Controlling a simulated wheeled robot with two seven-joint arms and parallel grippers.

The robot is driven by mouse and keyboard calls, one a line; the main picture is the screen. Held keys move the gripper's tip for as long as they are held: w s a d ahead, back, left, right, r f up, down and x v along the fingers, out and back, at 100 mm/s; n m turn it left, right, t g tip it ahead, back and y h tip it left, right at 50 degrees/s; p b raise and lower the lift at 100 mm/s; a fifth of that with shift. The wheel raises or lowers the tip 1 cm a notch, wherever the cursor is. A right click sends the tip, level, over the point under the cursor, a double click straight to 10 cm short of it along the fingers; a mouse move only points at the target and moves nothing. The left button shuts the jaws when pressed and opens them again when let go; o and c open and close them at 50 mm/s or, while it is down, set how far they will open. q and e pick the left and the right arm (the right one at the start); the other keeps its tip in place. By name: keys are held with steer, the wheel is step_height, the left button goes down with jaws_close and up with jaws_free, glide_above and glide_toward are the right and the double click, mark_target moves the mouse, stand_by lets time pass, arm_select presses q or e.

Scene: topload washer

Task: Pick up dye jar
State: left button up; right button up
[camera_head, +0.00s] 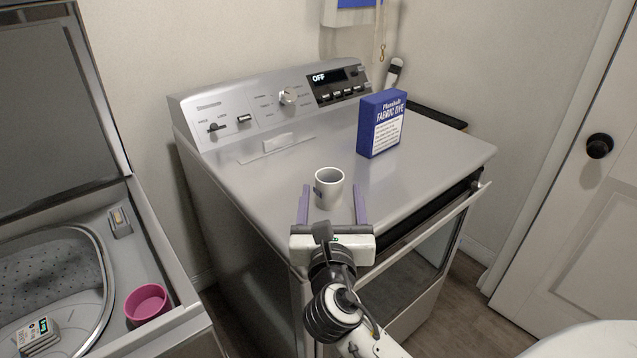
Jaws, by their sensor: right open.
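A small white open-topped jar (329,188), shaped like a cup with a dark blue mark on its left side, stands upright on top of the silver machine (250,185), near its front edge. It seems to be the dye jar. My right gripper (332,192) is open, with its two purple fingers spread to the left and right of the jar. Gaps show between the fingers and the jar, so it is not gripped. Whether the fingers are at the jar's height is hard to tell. My left gripper is out of view.
A blue and white fabric dye box (381,124) stands behind and right of the jar. A control panel (280,98) rises at the back. The open washer (150,215) at left holds a pink cup (146,303) on its rim. The machine's top is otherwise mostly clear.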

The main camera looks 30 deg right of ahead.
mark_target(330, 174)
steer(key=x, duration=0.3)
steer(key=shift+s+d+r, duration=0.15)
steer(key=shift+d, duration=0.05)
steer(key=shift+w+a+x, duration=0.1)
steer(key=shift+a+x, duration=0.05)
steer(key=shift+x, duration=1.25)
steer(key=shift+w+a+x, duration=0.1)
steer(key=shift+a+x, duration=0.05)
steer(key=shift+x, duration=1.2)
steer(key=c, duration=1.2)
